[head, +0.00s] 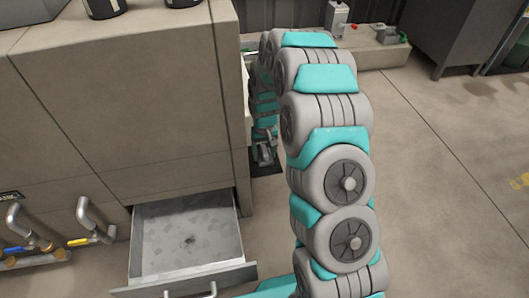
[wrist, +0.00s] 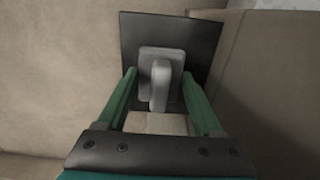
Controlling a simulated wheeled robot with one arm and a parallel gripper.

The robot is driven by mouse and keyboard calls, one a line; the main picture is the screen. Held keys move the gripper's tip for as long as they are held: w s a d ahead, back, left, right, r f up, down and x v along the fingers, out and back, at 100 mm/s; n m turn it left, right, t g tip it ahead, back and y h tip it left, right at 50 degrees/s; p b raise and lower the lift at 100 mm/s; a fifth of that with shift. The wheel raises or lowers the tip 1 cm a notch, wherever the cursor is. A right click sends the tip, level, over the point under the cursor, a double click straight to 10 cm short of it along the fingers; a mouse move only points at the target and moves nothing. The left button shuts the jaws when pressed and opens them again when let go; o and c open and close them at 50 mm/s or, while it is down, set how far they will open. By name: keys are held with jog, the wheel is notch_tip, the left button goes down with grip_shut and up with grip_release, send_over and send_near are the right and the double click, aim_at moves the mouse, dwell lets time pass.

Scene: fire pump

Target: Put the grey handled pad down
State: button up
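The grey handled pad is a dark square plate with a light grey handle on a grey mount (wrist: 160,85). In the wrist view it lies ahead of my gripper (wrist: 159,75). The two green fingers stand apart on either side of the handle, with gaps between them and it, so the gripper looks open. In the head view, the dark pad (head: 268,168) shows low beside the cabinet's right side, seemingly at floor level. My gripper is just above it there, partly hidden by my arm and the cabinet edge.
A large beige cabinet (head: 125,105) stands at the left, with an open, empty-looking metal drawer (head: 188,235) at its foot. Pipes with valve handles (head: 88,215) are at the lower left. The floor to the right (head: 430,190) is clear.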

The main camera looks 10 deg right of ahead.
aim_at(264, 150)
jog(key=o, duration=0.5)
jog(key=shift+c, duration=0.2)
jog(key=shift+r, duration=0.1)
notch_tip(264, 150, up, 12)
jog(key=s+r, duration=0.6)
jog(key=s, duration=0.4)
jog(key=s+r, duration=0.5)
jog(key=s, duration=0.5)
jog(key=s+r+g, duration=0.1)
jog(key=s+r, duration=0.1)
jog(key=s, duration=1.8)
jog(key=shift+s+g, duration=0.15)
jog(key=shift+g, duration=0.25)
notch_tip(264, 150, up, 4)
jog(key=p, duration=0.4)
